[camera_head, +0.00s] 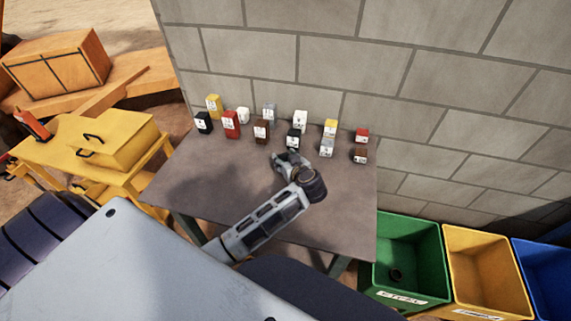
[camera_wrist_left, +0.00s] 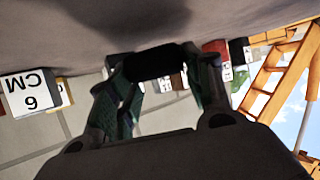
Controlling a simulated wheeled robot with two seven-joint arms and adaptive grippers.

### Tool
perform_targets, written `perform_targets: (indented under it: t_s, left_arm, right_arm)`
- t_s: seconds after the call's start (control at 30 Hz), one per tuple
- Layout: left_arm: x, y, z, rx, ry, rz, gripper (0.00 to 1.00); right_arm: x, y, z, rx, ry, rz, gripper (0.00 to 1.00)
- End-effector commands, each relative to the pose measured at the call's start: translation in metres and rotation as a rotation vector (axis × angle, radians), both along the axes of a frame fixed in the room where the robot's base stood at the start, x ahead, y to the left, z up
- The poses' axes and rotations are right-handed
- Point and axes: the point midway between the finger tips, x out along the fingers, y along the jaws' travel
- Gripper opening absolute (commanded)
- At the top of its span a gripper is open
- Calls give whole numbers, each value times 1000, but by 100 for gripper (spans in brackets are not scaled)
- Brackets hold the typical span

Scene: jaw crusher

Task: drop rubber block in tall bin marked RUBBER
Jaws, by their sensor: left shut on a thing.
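My left gripper (camera_head: 284,160) reaches over the grey table from the front. Its fingers show in the left wrist view (camera_wrist_left: 160,85), shut on a dark black block (camera_wrist_left: 150,62). In the head view this appears to be the black block with a white label (camera_head: 293,139), just past the fingertips. It is at or close to the table top; I cannot tell whether it touches. Its label text is too small to read. Another black block (camera_head: 203,122) stands at the left end. No bin readable as RUBBER shows. My right gripper is not in view.
Several labelled blocks stand nearby, including a grey one (camera_head: 326,147) right of my gripper and a brown one (camera_head: 262,130) left. A block wall rises behind the table (camera_head: 230,205). Green (camera_head: 408,275), yellow (camera_head: 487,270) and blue (camera_head: 545,280) bins stand at right. The table front is clear.

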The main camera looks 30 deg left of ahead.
Motion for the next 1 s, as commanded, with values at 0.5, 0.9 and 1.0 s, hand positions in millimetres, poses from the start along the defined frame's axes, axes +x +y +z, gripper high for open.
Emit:
perform_targets:
  t_s: [0.5, 0.9, 1.0]
  left_arm:
    - [0, 0, -24, 0, 0, 0, 24]
    - [0, 0, -26, 0, 0, 1, 74]
    - [0, 0, -26, 0, 0, 1, 74]
  right_arm:
    - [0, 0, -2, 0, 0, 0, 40]
    - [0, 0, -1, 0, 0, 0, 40]
    - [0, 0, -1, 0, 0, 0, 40]
